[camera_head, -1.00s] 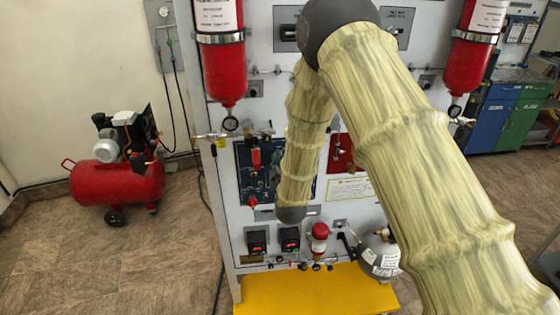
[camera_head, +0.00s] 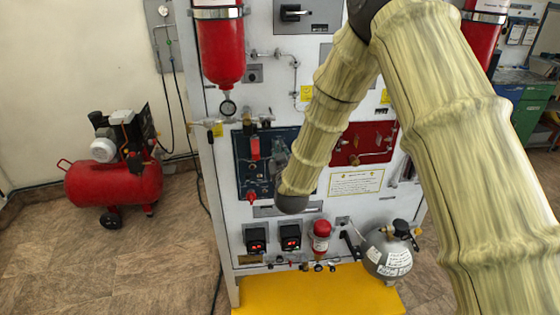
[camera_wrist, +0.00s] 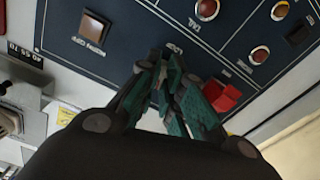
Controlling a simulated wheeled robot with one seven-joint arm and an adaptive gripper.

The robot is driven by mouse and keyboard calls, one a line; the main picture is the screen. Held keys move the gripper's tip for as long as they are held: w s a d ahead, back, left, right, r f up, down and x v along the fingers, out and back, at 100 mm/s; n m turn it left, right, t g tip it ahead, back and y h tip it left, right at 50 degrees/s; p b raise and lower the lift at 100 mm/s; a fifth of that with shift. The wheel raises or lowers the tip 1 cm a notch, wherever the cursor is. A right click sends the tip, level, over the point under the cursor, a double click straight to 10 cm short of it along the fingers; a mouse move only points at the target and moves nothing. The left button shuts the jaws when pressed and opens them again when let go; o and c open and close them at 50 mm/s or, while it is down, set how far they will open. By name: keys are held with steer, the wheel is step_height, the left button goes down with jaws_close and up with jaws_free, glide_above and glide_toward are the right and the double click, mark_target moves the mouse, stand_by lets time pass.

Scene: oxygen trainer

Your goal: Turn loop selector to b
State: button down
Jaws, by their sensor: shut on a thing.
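A dark blue panel (camera_head: 243,180) sits on the front of the white trainer; it fills much of the wrist view (camera_wrist: 130,45). My gripper (camera_head: 275,163) is at this panel, right of a red upright handle (camera_head: 254,149). In the wrist view my gripper's fingers (camera_wrist: 160,62) are closed together against the panel, just below a small white label. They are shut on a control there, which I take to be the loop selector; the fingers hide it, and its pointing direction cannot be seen. A red block-shaped knob (camera_wrist: 222,96) is close beside the right finger.
A red panel (camera_head: 365,143) is to the right. A grey sphere (camera_head: 388,254) and a red cylinder (camera_head: 221,50) stick out from the trainer. A red compressor (camera_head: 115,180) stands left.

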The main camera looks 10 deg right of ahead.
steer(key=shift+m+b, duration=6)
steer(key=shift+b, duration=0.25)
steer(key=c, duration=1.6)
jaws_free()
steer(key=shift+o, duration=0.2)
steer(key=shift+s, duration=0.15)
steer(key=s, duration=1.1)
steer(key=shift+s, duration=0.4)
steer(key=shift+f, duration=0.1)
